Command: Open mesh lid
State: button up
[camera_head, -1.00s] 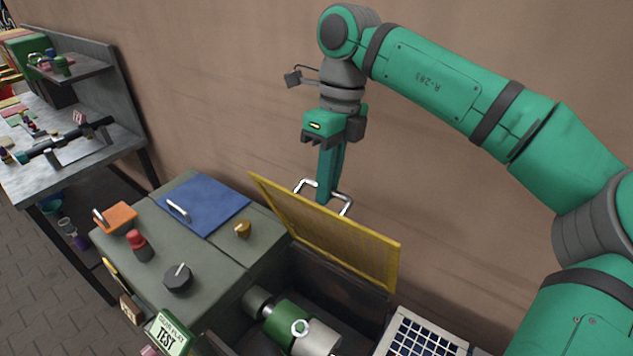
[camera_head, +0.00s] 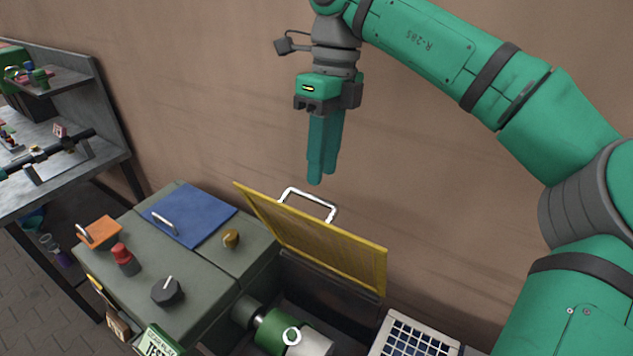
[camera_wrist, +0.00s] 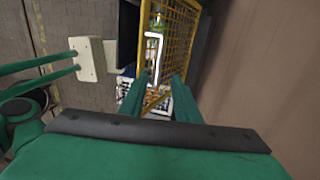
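The mesh lid (camera_head: 325,245) has a yellow frame and stands raised, tilted up over the open bay of the grey-green cabinet. Its white handle (camera_head: 332,212) is on the wall side, near the top edge. My gripper (camera_head: 322,178) is above the handle, pointing down, apart from it and empty. In the wrist view the two fingers (camera_wrist: 163,78) are spread with a gap between them. The lid's mesh (camera_wrist: 175,35) and the handle (camera_wrist: 153,45) also show there, beyond the fingertips.
Inside the bay lies a green and grey cylinder (camera_head: 275,328). A white grid panel (camera_head: 412,338) is at right. The wall is close behind.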

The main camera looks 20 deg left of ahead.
jog(key=r, duration=0.4)
jog(key=shift+w+d+r, duration=0.15)
jog(key=shift+w+d, duration=0.15)
jog(key=shift+w, duration=0.1)
